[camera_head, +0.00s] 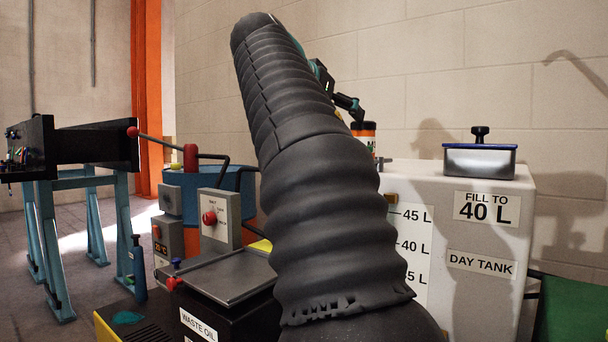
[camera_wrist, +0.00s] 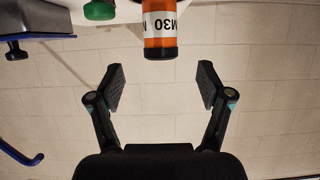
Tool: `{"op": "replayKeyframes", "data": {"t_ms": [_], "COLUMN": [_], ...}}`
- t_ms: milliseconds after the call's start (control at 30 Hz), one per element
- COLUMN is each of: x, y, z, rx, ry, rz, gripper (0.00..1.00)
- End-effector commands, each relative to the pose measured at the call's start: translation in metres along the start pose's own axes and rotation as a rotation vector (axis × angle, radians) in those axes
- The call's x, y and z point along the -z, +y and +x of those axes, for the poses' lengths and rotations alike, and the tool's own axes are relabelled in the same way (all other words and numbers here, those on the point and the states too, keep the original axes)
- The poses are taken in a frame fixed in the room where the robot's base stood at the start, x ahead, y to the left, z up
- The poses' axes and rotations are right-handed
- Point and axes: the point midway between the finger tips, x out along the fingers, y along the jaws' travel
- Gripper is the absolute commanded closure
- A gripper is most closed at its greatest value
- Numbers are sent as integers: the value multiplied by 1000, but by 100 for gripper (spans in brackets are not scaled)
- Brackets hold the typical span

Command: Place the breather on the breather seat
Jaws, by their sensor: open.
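My gripper (camera_wrist: 162,84) is open and empty; its two black fingers are spread apart in the wrist view. An orange cylinder (camera_wrist: 160,38) with a white label reading M30 and a dark end is just beyond the gap between the fingertips, apart from them. It may be the breather; I cannot be sure. In the head view this orange cylinder (camera_head: 370,127) stands at the back of the white day tank, partly hidden by my arm. My gripper (camera_head: 350,106) shows there beside its top. I cannot make out the breather seat in either view.
The white day tank (camera_head: 505,235) carries a blue-rimmed lid with a knob (camera_head: 480,157) at right. A green cap (camera_wrist: 99,10) is near the orange cylinder. A waste oil unit (camera_head: 235,275) stands at left, with a blue-legged bench (camera_head: 60,240) beyond. A wall is behind.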

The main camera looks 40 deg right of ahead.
Motion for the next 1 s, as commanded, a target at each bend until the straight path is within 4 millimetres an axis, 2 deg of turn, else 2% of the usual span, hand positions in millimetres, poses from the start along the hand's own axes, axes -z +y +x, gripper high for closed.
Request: {"op": "replayKeyframes", "data": {"t_ms": [233, 367, 467, 667, 700, 867, 1000], "x": [-4, -28, -66, -167, -189, -282, -367], "y": [-2, -11, -21, -33, -33, -26, -9], "z": [-1, -6, -13, -34, -39, -59, -77], "rx": [10, 70, 154, 354, 395, 551, 684], "ry": [-7, -47, -101, -223, -246, -337, -414], "rz": [-13, -90, -196, -418, -457, -601, -707], "gripper": [22, 22, 22, 22, 22, 22, 22]}}
